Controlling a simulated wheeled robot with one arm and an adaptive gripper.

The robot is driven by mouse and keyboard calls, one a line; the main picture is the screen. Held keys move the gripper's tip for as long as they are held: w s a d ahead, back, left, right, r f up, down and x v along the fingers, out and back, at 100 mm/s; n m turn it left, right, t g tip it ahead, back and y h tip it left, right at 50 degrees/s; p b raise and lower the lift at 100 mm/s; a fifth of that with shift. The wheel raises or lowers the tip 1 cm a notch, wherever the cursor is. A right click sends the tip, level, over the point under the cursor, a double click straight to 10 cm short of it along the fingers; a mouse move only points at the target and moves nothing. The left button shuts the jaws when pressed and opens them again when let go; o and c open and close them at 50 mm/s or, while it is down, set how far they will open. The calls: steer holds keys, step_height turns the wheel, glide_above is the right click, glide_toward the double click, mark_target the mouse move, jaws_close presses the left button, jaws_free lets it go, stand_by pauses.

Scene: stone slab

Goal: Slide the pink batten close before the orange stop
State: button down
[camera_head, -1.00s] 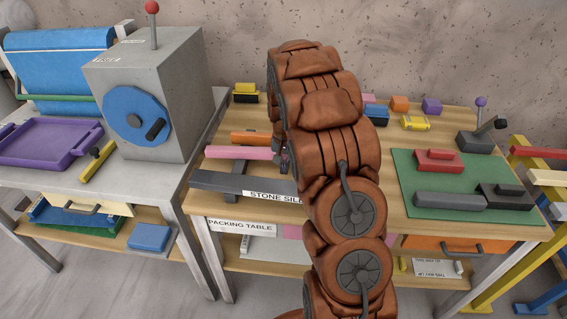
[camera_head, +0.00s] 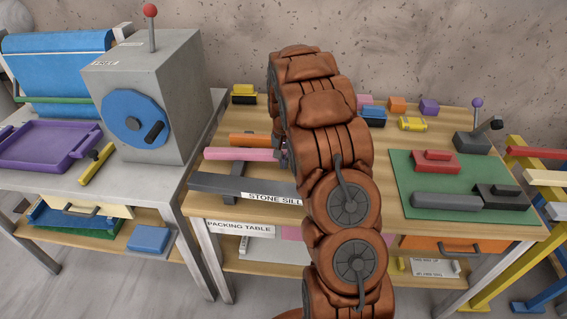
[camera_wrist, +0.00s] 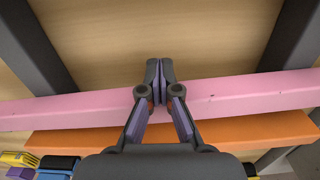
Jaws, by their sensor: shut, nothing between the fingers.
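The pink batten (camera_head: 240,154) lies on the wooden table, left of my arm in the head view. The orange stop (camera_head: 250,139) is a bar just behind it. In the wrist view, the pink batten (camera_wrist: 245,92) crosses the picture, slightly slanted, with the orange stop (camera_wrist: 240,130) along its lower side. They look very close; any gap is hard to judge. My gripper (camera_wrist: 160,66) is shut and empty. Its fingers reach across the batten, with the tips over the bare-wood side, away from the stop. In the head view my arm hides the batten's right part.
A dark grey sill (camera_head: 245,189) runs along the table's front left. Dark strips (camera_wrist: 35,50) run under the batten. A green mat (camera_head: 400,180) with red and grey blocks lies right. Small coloured blocks, including a yellow one (camera_head: 413,124), stand at the back.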

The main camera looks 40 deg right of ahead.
steer(key=shift+w+d+b, duration=0.5)
steer(key=shift+w+d, duration=0.1)
steer(key=shift+w, duration=0.05)
steer(key=shift+s+a+f+b, duration=0.1)
steer(key=shift+s+a+b, duration=0.3)
steer(key=shift+s+a, duration=0.2)
steer(key=shift+s+a+b, duration=0.4)
steer(key=shift+s+a, duration=0.3)
steer(key=shift+s, duration=0.1)
steer(key=shift+s+r, duration=0.1)
steer(key=shift+r, duration=0.25)
step_height(320, 180, up, 10)
steer(key=b, duration=0.2)
steer(key=shift+f, duration=0.25)
steer(key=shift+a, duration=0.1)
